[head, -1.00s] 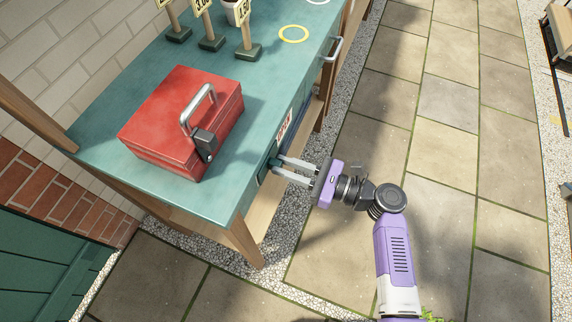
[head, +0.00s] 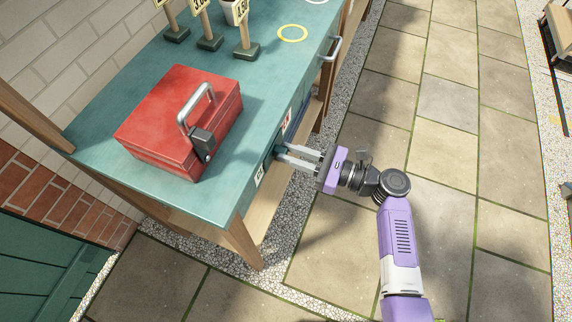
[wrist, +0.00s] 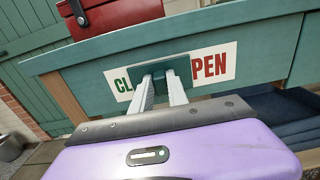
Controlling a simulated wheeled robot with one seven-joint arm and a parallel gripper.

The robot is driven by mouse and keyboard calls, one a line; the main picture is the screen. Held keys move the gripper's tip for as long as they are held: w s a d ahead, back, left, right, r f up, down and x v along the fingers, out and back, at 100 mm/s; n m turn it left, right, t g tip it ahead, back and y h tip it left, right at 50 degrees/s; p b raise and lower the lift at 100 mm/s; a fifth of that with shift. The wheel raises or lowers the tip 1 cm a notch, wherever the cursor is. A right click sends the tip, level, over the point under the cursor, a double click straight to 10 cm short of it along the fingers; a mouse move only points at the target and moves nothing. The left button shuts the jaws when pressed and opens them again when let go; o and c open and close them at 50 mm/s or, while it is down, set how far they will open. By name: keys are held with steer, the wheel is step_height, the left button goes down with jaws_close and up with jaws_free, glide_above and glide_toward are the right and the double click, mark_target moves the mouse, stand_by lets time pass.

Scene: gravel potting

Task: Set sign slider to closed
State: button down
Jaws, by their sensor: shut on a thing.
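The sign slider (wrist: 160,61) is a dark green plate on the front edge of the teal bench. It covers the middle of a white sign board, with green letters "CL" (wrist: 122,84) showing to its left and red letters "PEN" (wrist: 210,66) to its right in the wrist view. My gripper (wrist: 162,77) is shut on the slider's grip, which is mostly hidden between the fingers. In the head view my gripper (head: 281,154) reaches the bench front from the right, and the slider itself is small and partly hidden there.
A red toolbox (head: 180,115) with a metal handle stands on the bench top (head: 215,200) above the slider. Small price signs (head: 245,45) and a yellow ring (head: 292,33) are farther back. A drawer handle (head: 331,48) sticks out along the front. The paving beside the bench is clear.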

steer(key=w+d+b, duration=0.2)
steer(key=w, duration=0.5)
steer(key=shift+d, duration=0.35)
steer(key=shift+w, duration=0.15)
steer(key=c, duration=1.3)
jaws_free()
steer(key=shift+d, duration=0.1)
steer(key=v, duration=0.7)
steer(key=shift+d, duration=0.3)
